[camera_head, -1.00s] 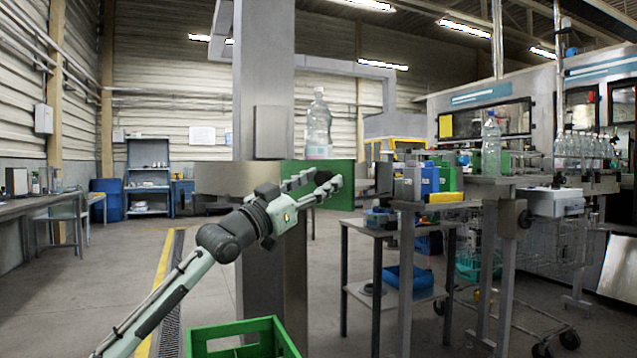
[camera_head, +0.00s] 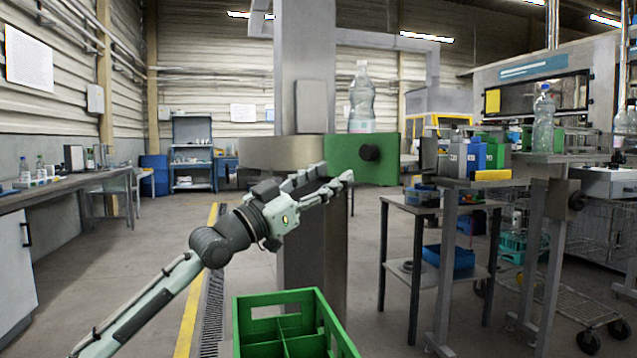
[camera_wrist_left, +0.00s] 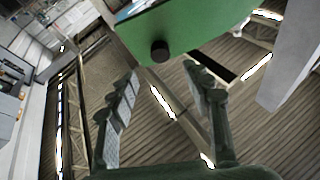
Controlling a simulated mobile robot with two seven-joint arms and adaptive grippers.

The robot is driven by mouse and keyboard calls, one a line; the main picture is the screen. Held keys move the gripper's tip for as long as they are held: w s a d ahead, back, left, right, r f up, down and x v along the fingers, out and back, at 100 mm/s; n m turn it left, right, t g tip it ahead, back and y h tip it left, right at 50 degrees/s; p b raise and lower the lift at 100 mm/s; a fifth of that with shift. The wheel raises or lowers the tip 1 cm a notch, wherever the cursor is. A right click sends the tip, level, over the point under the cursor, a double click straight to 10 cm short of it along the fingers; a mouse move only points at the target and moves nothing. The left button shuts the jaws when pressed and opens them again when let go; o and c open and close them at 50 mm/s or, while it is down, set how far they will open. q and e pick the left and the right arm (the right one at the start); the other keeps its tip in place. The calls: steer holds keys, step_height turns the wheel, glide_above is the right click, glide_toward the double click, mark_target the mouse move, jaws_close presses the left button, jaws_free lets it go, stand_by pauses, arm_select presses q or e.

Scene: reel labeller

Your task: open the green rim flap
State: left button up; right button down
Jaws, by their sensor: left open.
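The green rim flap (camera_head: 343,158) is an upright green panel on the side of the grey metal rim (camera_head: 268,152), with a round black knob (camera_head: 369,153) on its face. My left gripper (camera_head: 338,178) is in front of and just below the flap's left part, apart from the knob, which is up and to the right. In the left wrist view the flap (camera_wrist_left: 190,25) and knob (camera_wrist_left: 160,50) are ahead, above the space between the two spread fingers (camera_wrist_left: 162,85). The gripper is open and empty. My right gripper is not in view.
A clear plastic bottle (camera_head: 362,98) stands above the flap. A green crate (camera_head: 285,297) is below on the floor side. A grey column (camera_head: 305,60) rises behind the rim. A side table (camera_head: 465,183) with coloured boxes stands to the right.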

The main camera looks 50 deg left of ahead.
arm_select(q)
steer(key=shift+v, duration=1.1)
